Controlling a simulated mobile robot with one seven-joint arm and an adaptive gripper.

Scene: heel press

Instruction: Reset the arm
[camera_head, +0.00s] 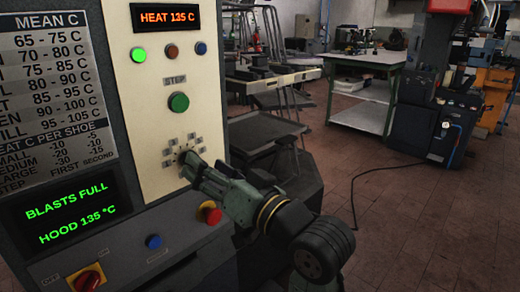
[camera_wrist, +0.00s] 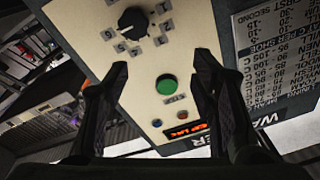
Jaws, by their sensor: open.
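My gripper (camera_head: 194,172) is in front of the machine's cream control panel (camera_head: 150,75), close to the dial (camera_head: 183,153), which it partly hides in the head view. In the wrist view my gripper (camera_wrist: 161,66) is open, its two dark fingers spread apart with nothing between them. The black dial (camera_wrist: 132,22) shows whole there, beyond the fingertips, with numbered marks around it. The green step button (camera_wrist: 166,85) appears between the fingers. I cannot tell whether a fingertip touches the panel.
A red button (camera_head: 210,212) and a blue button (camera_head: 153,241) sit on the lower ledge near my gripper. The heat display (camera_head: 166,17) reads 135 C; a green-lettered screen (camera_head: 67,215) reads "BLASTS FULL, HOOD 135 °C". Open tiled floor (camera_head: 400,220) lies right, with a cable across it.

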